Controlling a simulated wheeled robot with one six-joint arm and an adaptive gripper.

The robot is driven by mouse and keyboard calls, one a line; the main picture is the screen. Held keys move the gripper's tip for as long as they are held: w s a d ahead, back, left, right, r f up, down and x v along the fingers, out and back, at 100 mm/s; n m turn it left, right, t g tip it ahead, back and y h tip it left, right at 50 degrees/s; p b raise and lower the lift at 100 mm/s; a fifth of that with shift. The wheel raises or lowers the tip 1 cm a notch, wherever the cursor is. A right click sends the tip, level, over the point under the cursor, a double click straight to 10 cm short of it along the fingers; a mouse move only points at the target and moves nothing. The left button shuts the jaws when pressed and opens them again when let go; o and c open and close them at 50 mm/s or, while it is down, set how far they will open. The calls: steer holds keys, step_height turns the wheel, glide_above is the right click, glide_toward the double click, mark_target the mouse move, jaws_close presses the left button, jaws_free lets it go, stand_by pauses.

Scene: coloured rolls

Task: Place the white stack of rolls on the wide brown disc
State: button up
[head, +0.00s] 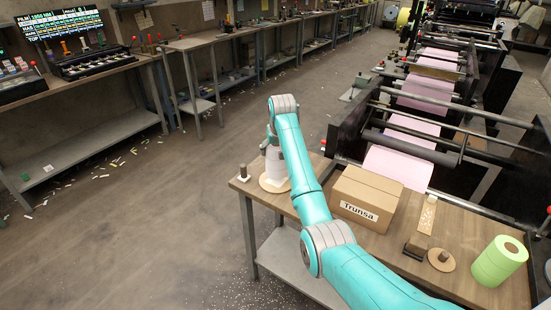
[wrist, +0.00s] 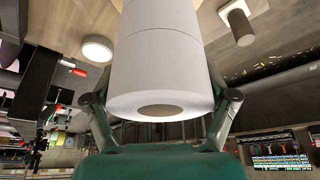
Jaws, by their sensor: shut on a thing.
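The white stack of rolls (wrist: 160,60) fills the middle of the wrist view, its hollow core facing the camera. My gripper (wrist: 160,103) is shut on it, one finger on each side. In the head view the white stack (head: 274,168) shows partly behind my arm, upright at the table's far left corner. The wide brown disc (head: 267,186) lies on the table directly below or under it. The stack's lower end is at the disc, but I cannot tell whether it touches. In the wrist view its far end is cut off by the top edge.
A dark peg on a pale base (head: 243,174) stands left of the disc. A cardboard box (head: 367,198) sits to the right on the wooden table.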

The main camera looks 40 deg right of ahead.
steer(key=shift+f, duration=1.65)
steer(key=shift+f, duration=0.1)
steer(key=o, duration=1.4)
steer(key=shift+c, duration=0.2)
steer(key=v, duration=1.2)
